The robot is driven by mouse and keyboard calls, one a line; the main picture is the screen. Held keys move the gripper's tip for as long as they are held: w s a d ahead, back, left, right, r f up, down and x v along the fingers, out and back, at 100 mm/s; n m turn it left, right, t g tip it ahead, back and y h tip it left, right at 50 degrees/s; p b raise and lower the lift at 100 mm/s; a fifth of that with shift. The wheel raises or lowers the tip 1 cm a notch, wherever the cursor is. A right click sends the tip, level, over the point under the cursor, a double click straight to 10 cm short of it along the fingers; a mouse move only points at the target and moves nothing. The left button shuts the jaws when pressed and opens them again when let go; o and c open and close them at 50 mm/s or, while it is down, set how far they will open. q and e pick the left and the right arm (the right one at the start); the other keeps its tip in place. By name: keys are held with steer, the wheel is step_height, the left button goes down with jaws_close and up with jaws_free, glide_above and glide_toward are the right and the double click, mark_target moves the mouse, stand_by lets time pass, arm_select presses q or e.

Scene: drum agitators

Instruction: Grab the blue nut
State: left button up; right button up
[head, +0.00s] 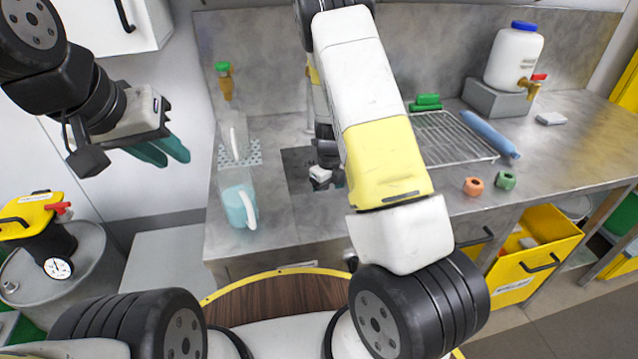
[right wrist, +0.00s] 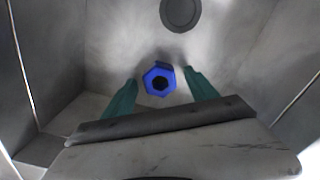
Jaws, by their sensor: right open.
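The blue nut (right wrist: 147,80) lies on the grey metal floor of the sink basin in the right wrist view, its dark hole facing the camera. My right gripper (right wrist: 161,75) is open, with one green finger on each side of the nut and gaps between. In the head view the nut is hidden, and my right arm covers most of the sink (head: 297,168) and its own gripper. My left gripper (head: 170,153) is raised at the left, apart from the bench; its two teal fingers look spread and empty.
The sink drain (right wrist: 180,12) is beyond the nut, and basin walls rise at both sides. On the bench are a light-blue pitcher (head: 236,206), a wire rack (head: 450,137), an orange nut (head: 473,187) and a green nut (head: 505,180). A white jug (head: 512,60) stands at the back right.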

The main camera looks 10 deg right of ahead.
jaws_close()
steer(key=shift+r, duration=0.15)
stand_by(0.4)
